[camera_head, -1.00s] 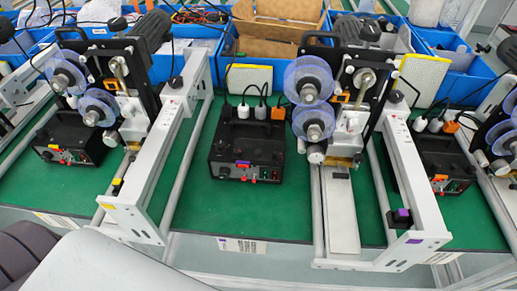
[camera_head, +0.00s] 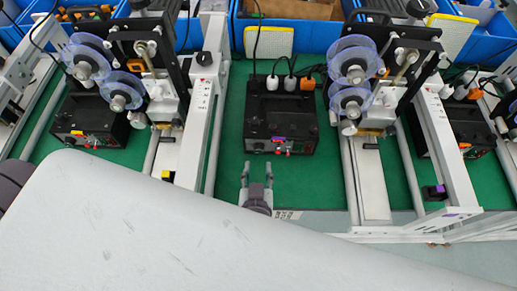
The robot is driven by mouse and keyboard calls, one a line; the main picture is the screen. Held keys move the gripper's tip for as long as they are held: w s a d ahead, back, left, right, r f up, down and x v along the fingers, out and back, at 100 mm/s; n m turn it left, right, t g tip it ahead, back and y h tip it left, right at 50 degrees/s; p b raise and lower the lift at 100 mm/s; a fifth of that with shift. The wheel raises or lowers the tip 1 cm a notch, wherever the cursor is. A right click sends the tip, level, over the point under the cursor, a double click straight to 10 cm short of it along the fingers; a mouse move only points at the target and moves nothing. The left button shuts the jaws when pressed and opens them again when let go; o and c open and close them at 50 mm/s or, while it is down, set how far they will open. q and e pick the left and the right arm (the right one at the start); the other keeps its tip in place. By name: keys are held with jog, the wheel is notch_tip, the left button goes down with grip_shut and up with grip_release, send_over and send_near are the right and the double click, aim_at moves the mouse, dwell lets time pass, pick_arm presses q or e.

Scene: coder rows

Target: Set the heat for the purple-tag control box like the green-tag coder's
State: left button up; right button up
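The purple-tag control box (camera_head: 280,112) is black and stands on the green bench top in the middle of the head view. Its front panel carries a purple tag (camera_head: 279,139), a red control and small knobs; the heat setting is too small to read. My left gripper (camera_head: 257,168) is in front of this box, a little below it in the picture, pointing at it. Its two fingers are apart with nothing between them, and they do not touch the box. No green tag can be made out on any coder in view. My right gripper is not in view.
A yellow-tag control box (camera_head: 90,118) stands left and an orange-tag one (camera_head: 470,128) right. A coder with a purple-tag frame (camera_head: 440,190) stands right of the middle box; a yellow-tag coder frame (camera_head: 202,110) stands left. Blue bins (camera_head: 300,38) line the back.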

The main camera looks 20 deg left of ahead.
aim_at(259, 152)
pick_arm(q)
jog(key=p+x, duration=0.1)
jog(key=x, duration=0.4)
jog(key=shift+w+r, duration=0.1)
jog(key=shift+w, duration=0.3)
jog(key=shift+w+a+f, duration=0.2)
jog(key=shift+w+f, duration=0.1)
jog(key=shift+f, duration=0.1)
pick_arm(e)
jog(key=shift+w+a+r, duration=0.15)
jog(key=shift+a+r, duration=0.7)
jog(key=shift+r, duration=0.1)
pick_arm(q)
jog(key=shift+c, duration=0.2)
grip_shut()
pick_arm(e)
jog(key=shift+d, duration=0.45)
